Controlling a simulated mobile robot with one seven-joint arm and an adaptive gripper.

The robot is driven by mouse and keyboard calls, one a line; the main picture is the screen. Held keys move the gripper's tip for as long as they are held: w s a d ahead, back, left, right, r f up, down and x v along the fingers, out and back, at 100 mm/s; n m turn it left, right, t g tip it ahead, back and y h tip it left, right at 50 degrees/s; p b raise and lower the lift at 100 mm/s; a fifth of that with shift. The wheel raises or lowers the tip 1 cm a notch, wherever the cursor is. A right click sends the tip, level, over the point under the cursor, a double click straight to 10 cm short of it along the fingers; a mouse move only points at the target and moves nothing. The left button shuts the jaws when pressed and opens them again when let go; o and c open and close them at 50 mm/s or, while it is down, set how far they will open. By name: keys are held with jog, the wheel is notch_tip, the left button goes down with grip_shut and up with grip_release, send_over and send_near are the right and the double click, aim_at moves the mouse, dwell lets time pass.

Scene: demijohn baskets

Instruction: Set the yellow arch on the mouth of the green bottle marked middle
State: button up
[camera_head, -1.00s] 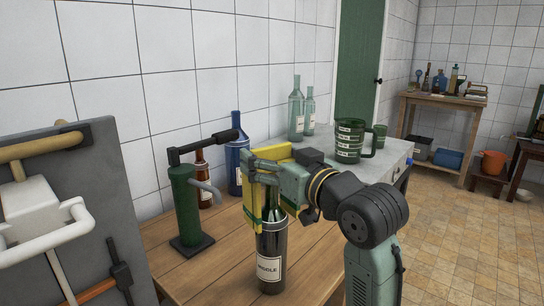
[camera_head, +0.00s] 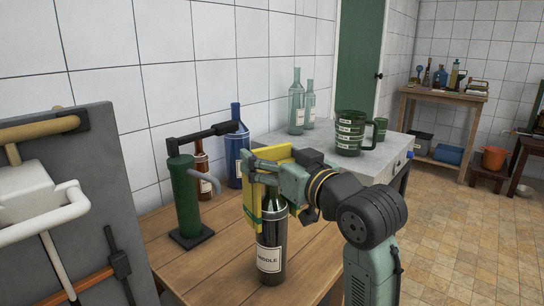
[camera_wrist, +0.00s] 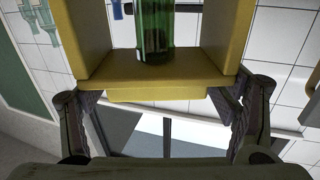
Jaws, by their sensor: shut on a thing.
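My gripper (camera_head: 265,172) is shut on the yellow arch (camera_head: 284,154) and holds it at the top of the green bottle marked middle (camera_head: 270,240). The bottle stands upright on the wooden table, its label facing me. The arch's legs hang down around the upper bottle in the head view. In the wrist view the arch (camera_wrist: 168,90) spans between my fingers, and the green bottle neck (camera_wrist: 153,30) shows between its legs, close to the crossbar. I cannot tell whether the crossbar touches the mouth.
A green corking tool (camera_head: 186,200) stands left of the bottle, with a brown bottle (camera_head: 202,180) and a blue bottle (camera_head: 236,150) behind. A green mug (camera_head: 350,133) and pale bottles (camera_head: 297,105) stand on a grey top. The front of the wooden table (camera_head: 215,265) is clear.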

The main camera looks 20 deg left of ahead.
jog(key=o, duration=1.5)
jog(key=v, duration=1.2)
